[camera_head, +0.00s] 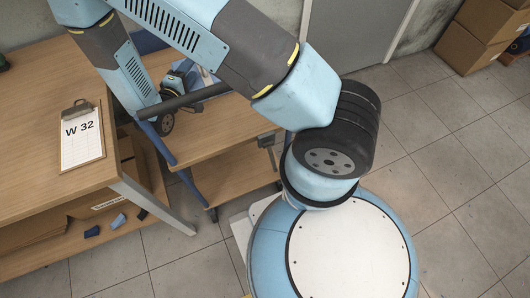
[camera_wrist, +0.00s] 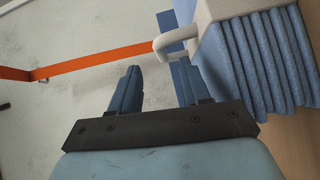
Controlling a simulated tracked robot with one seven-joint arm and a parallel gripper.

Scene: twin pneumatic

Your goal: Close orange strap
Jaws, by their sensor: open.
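The orange strap (camera_wrist: 100,60) runs across the wrist view from the left edge to the upper middle, in front of a pale, scuffed surface. Its right end meets a blue part (camera_wrist: 178,42) beside a light grey curved handle (camera_wrist: 164,41). My gripper (camera_wrist: 155,72) is open and empty, its two blue fingers apart. In the picture, the fingertips lie just below the strap and the handle; I cannot tell whether they touch. I cannot make out the strap or my gripper's fingers in the head view.
A blue ribbed block (camera_wrist: 262,60) fills the right of the wrist view, close to the right finger. In the head view a wooden table (camera_head: 40,130) with a clipboard (camera_head: 82,137) marked W 32 stands left. Cardboard boxes (camera_head: 478,35) stand top right. Tiled floor (camera_head: 455,170) is clear at right.

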